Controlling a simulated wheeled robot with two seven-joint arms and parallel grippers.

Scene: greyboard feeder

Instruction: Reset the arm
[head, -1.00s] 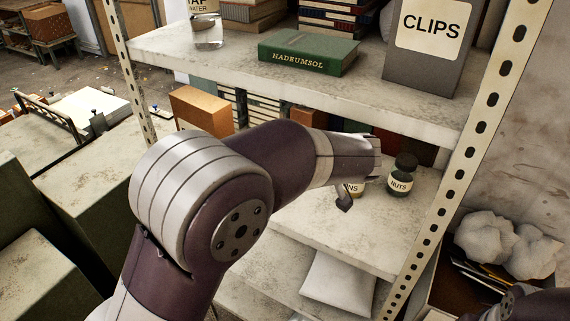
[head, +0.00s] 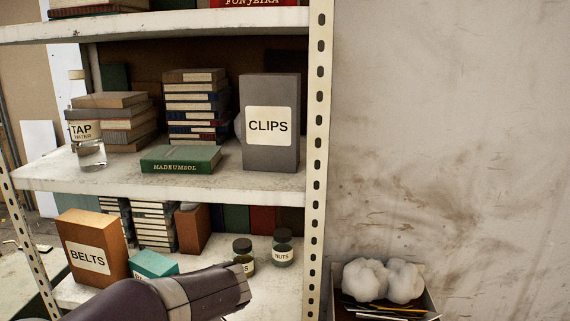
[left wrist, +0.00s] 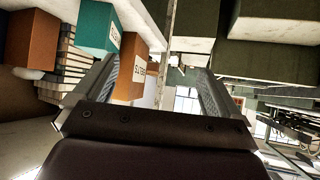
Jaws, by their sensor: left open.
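My left arm (head: 165,298) comes in from the bottom of the head view, in front of the lower shelf. Its end partly covers the jars, and its fingers cannot be made out there. In the left wrist view my left gripper (left wrist: 160,82) is open, its two fingers wide apart with nothing held. An orange BELTS box (left wrist: 131,65) and a teal box (left wrist: 98,28) show beyond the left finger. The BELTS box (head: 92,250) and teal box (head: 152,264) also stand on the lower shelf in the head view. My right gripper is not in view.
The upper shelf (head: 225,184) holds a grey CLIPS box (head: 270,90), a green book (head: 180,159), book stacks and a glass (head: 91,155). A NUTS jar (head: 283,250) stands near the perforated post (head: 318,150). A carton (head: 428,300) with white lumps sits right.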

